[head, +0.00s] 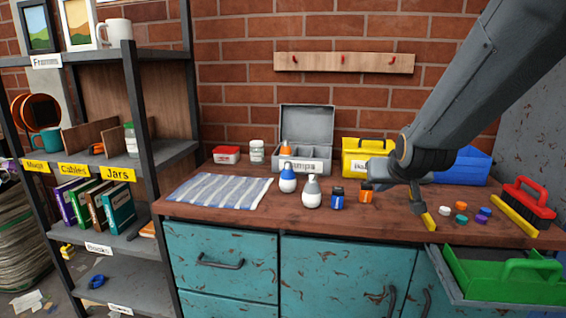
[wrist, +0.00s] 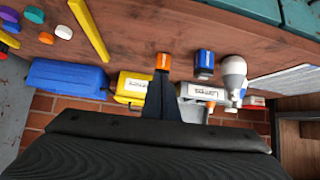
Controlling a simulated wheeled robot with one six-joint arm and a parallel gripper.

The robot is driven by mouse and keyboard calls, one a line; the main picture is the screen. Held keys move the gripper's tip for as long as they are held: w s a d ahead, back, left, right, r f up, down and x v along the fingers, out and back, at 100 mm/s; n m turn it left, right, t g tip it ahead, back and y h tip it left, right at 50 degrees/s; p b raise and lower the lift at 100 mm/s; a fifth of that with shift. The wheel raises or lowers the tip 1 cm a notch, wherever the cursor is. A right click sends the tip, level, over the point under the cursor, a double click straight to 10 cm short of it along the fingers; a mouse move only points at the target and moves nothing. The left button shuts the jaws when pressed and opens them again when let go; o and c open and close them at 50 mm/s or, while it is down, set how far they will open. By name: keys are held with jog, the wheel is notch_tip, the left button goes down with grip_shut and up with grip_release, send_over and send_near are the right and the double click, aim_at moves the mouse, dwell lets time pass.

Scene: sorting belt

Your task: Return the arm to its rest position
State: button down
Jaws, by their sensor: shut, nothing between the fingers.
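My arm reaches in from the upper right of the head view and bends down over the right half of the workbench.
A yellow bin (head: 362,160), a blue bin (head: 465,163) and a grey open case (head: 306,125) stand at the back. An open drawer holds a green caddy (head: 500,278). Shelves (head: 162,155) stand left.

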jog(key=s+a+f+n+g+y, duration=0.1)
jog(key=s+a+f+g, duration=0.25)
jog(key=s, duration=0.65)
jog(key=s+a+f+n+g, duration=0.1)
jog(key=s+a+f+g, duration=0.3)
jog(key=s, duration=0.6)
jog(key=s+a+f+n+g+y, duration=0.1)
jog(key=s+a+g, duration=0.3)
jog(key=s, duration=0.6)
jog(key=d+r+m+t+h+p, duration=0.1)
jog(key=d+r+p, duration=0.4)
jog(key=p, duration=0.8)
jog(key=shift+w+d+r+m, duration=0.25)
jog(key=shift+r+m, duration=0.15)
jog(key=shift+r, duration=0.5)
